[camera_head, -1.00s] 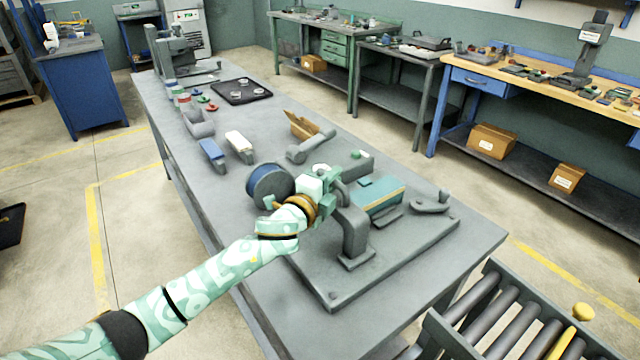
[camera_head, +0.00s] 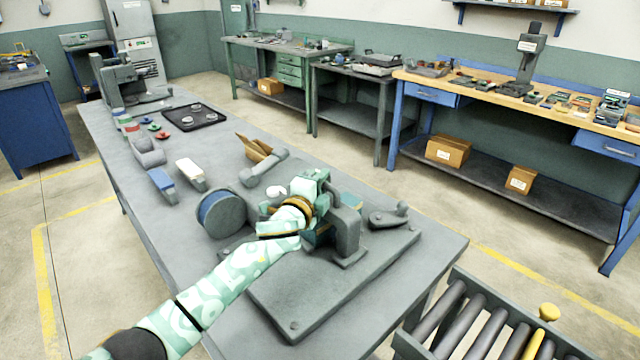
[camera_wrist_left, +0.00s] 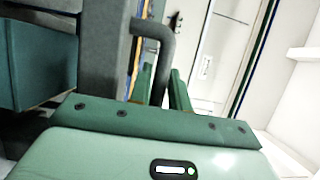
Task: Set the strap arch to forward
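The strap arch (camera_head: 349,228) is a grey upright band with a flat foot on the grey baseplate (camera_head: 300,300). My left gripper (camera_head: 318,188) is at the top of the arch, on its left side, and partly hides it. In the left wrist view, a thin bent grey bar (camera_wrist_left: 160,36) joins the arch's broad grey side (camera_wrist_left: 104,55). The bar runs down between my two green fingers (camera_wrist_left: 161,90), which sit close on both sides of it with no clear gap. My right gripper is out of view.
A blue-faced wheel (camera_head: 222,213) stands left of my gripper. A grey lever piece (camera_head: 390,216) lies on the baseplate at right. A black tray (camera_head: 195,117) is farther back. A roller conveyor (camera_head: 480,325) adjoins the front right; the bench's left front is clear.

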